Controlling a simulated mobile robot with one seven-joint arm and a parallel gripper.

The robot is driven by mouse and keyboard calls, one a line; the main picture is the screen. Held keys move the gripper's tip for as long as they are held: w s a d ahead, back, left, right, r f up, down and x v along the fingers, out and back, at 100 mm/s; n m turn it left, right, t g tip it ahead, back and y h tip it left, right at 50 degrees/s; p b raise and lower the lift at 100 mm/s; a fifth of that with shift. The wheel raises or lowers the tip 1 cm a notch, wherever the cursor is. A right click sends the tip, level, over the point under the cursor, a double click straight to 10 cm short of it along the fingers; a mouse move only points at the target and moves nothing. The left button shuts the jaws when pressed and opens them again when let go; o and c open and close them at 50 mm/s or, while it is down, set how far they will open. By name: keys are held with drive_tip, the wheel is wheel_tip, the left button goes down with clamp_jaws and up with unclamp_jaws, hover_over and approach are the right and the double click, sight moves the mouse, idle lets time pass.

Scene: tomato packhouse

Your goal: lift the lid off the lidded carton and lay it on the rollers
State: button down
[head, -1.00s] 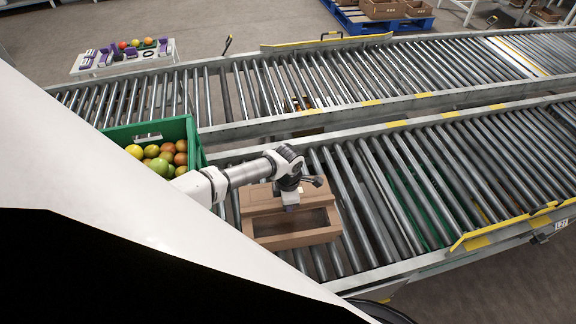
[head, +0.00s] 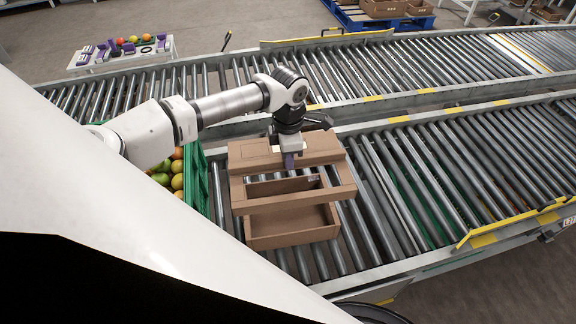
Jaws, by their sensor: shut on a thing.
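The brown cardboard lid (head: 245,165), with a rectangular opening in it, is held up in my gripper (head: 288,163). The gripper points down, and its purple fingertips are shut on the lid near its middle. The brown carton (head: 292,240) sits on the near roller conveyor below and in front of the lid. Its front wall and part of its open top show. The lid hides its rear part. The near rollers (head: 440,165) run off to the right of the carton.
A green crate (head: 199,185) of tomatoes stands left of the carton, partly behind my arm. The rollers right of the carton are clear. A yellow-edged rail (head: 500,232) borders the near conveyor. A second roller conveyor (head: 420,70) runs behind, with a small white table (head: 115,65) beyond.

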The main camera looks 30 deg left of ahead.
drive_tip(key=shift+r+p, duration=1.4)
drive_tip(key=shift+r, duration=2.55)
